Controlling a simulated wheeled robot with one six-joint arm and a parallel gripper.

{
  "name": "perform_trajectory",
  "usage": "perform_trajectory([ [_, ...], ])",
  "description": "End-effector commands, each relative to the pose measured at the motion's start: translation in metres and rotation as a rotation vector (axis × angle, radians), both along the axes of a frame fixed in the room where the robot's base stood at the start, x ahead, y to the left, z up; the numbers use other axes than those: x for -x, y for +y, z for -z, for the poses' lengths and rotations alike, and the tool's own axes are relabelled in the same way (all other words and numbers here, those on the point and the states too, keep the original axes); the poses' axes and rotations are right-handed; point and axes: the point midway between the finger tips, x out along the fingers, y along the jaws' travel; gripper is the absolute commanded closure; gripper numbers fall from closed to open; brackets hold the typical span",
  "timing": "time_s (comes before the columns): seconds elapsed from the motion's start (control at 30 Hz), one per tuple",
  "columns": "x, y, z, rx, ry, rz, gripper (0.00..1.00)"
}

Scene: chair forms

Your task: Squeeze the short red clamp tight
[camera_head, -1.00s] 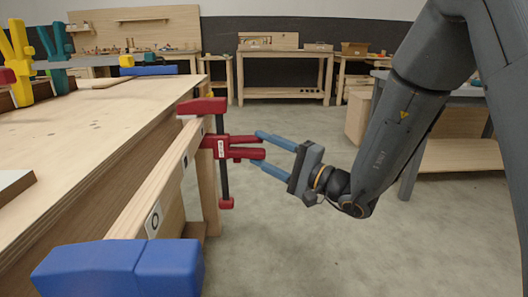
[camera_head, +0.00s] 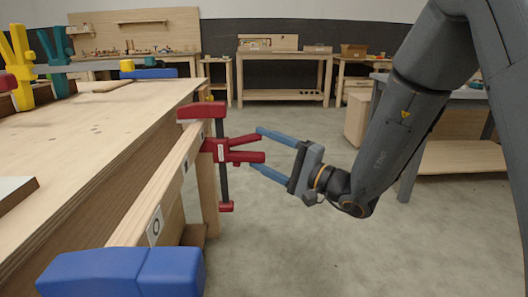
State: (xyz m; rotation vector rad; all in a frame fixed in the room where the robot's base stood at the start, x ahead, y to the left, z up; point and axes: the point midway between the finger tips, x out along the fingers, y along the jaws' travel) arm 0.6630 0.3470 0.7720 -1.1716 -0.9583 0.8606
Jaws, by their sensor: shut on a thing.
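The red clamp (camera_head: 218,149) hangs at the far end of the table's wooden front rail, in the middle of the head view. Its red upper jaw (camera_head: 201,109) lies over the rail. A dark upright bar runs down to a small red end piece. Two red handles reach right from its sliding body, with a gap between them. My gripper (camera_head: 256,148) is right of the clamp, its two blue fingers around the handles, one above and one below. It is shut on the handles with its fingers spread wide. The exact contact at the fingertips is hard to see.
A blue clamp (camera_head: 120,272) sits at the rail's near end. Yellow (camera_head: 22,62) and teal (camera_head: 52,60) clamps stand at the table's far left, with part of another red one. Workbenches (camera_head: 285,72) line the back. The floor below my gripper is clear.

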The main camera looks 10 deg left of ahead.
Motion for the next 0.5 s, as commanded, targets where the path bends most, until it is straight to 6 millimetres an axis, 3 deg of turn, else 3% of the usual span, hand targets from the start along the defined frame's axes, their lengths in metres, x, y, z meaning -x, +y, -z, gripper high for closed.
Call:
perform_trajectory([
  [0.5, -0.002, 0.017, -0.002, -0.006, -0.008, -0.005, 0.4],
])
